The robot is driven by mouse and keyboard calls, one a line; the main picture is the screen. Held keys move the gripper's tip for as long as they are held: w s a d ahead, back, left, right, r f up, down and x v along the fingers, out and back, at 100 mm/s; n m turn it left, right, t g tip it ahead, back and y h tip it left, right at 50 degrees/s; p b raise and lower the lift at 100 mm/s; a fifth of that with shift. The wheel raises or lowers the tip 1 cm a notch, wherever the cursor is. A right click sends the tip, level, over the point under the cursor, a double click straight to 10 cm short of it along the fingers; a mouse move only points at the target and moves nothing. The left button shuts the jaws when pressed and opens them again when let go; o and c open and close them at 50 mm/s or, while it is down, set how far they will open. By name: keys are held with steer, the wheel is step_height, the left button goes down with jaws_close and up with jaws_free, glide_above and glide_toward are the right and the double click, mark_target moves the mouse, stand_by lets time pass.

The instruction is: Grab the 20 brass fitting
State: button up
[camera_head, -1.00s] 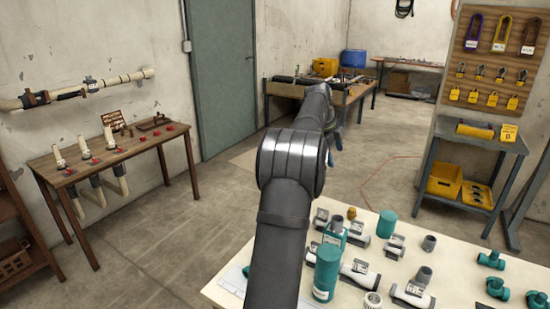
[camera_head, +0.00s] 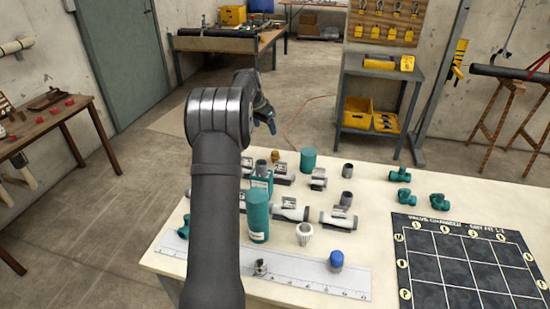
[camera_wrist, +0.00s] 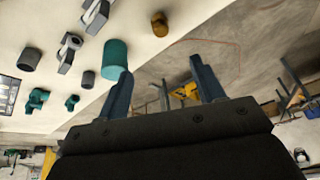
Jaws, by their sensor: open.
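A small brass fitting (camera_head: 271,159) stands near the far edge of the white table, left of a teal cylinder (camera_head: 308,160); any number on it is too small to read. In the wrist view the brass fitting (camera_wrist: 160,24) shows near the top, beyond the fingertips, with the teal cylinder (camera_wrist: 115,58) left of it. My gripper (camera_head: 265,116) is in the air past the table's far edge. In the wrist view its two fingers (camera_wrist: 160,72) are wide apart, with nothing between them.
Grey and white pipe fittings (camera_head: 292,212), a tall teal container (camera_head: 257,215) and several teal valves (camera_head: 402,174) crowd the table. A black grid mat (camera_head: 470,265) lies at right. A grey cart (camera_head: 380,85) stands behind. My arm hides part of the table's left side.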

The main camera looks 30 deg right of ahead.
steer(key=f+n, duration=0.1)
glide_toward(275, 152)
steer(key=shift+n, duration=0.3)
steer(key=x, duration=0.4)
steer(key=shift+s+f, duration=0.25)
steer(key=shift+f, duration=0.1)
steer(key=shift+w+x, duration=0.15)
steer(key=shift+x, duration=1.4)
steer(key=shift+w+x, duration=0.15)
steer(key=shift+x, duration=1.35)
steer(key=shift+r, duration=0.1)
steer(key=c, duration=1.1)
